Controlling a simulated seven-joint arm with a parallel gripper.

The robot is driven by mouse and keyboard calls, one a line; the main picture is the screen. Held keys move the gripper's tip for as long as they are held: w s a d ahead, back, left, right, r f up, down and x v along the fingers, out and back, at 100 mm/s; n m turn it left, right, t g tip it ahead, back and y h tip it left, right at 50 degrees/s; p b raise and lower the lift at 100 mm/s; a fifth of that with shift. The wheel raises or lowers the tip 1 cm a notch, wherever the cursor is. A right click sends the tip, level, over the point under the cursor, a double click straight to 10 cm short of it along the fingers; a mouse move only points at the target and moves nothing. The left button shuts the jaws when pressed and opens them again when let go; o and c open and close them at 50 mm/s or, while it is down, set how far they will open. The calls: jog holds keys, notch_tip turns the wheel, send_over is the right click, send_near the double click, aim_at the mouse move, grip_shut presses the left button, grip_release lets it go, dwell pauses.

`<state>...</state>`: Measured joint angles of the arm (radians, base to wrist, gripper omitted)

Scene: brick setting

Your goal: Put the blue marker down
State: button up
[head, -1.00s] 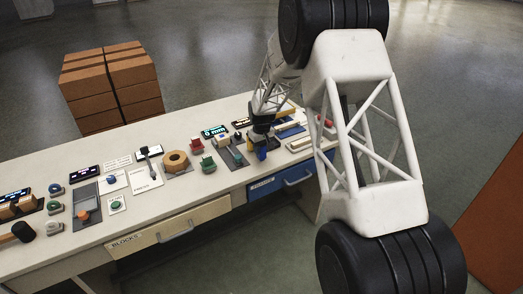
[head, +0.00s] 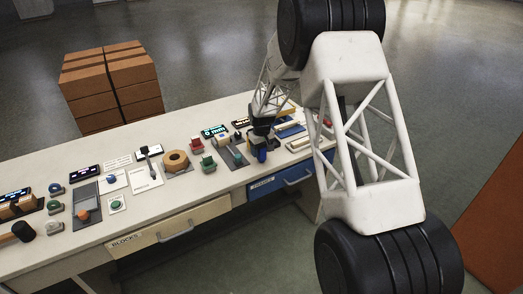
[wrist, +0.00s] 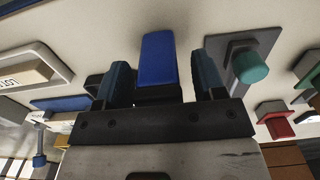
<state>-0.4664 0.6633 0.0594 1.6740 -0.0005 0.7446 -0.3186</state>
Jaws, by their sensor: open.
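The blue marker (head: 261,155) is at the front edge side of the white bench, just below my gripper (head: 258,143) in the head view. In the wrist view the blue marker (wrist: 158,58) is between the two dark fingers of my gripper (wrist: 162,84), with a gap on each side. The fingers are open around it. Whether the marker's lower end touches the bench top is hard to tell.
A grey plate with a teal knob (wrist: 250,65) is close beside my gripper. A brown ring (head: 175,160) and several buttons and displays fill the bench to the left. A blue tray (head: 292,131) is to the right. Below are a cream drawer (head: 200,222) and a blue drawer (head: 292,176).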

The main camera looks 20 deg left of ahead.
jog(key=shift+r, duration=0.15)
jog(key=shift+r, duration=6)
jog(key=shift+s+d+r, duration=0.1)
jog(key=shift+d+r, duration=0.2)
jog(key=shift+r, duration=0.05)
jog(key=s+d+r+m+t, duration=0.1)
jog(key=s+d+r+m, duration=0.1)
jog(key=s+d+r, duration=1)
jog(key=s+d+r+m, duration=0.3)
jog(key=s+d+r, duration=0.6)
jog(key=d, duration=0.6)
jog(key=s+d+m, duration=0.1)
jog(key=s+d, duration=0.3)
jog(key=s, duration=0.6)
jog(key=s+d+m+t, duration=0.1)
jog(key=s+d, duration=0.4)
jog(key=s, duration=0.6)
jog(key=s+d+m, duration=0.2)
jog(key=s+d, duration=0.3)
jog(key=s, duration=0.6)
jog(key=shift+d+f+t, duration=0.25)
jog(key=shift+f+t, duration=0.05)
jog(key=shift+f, duration=0.15)
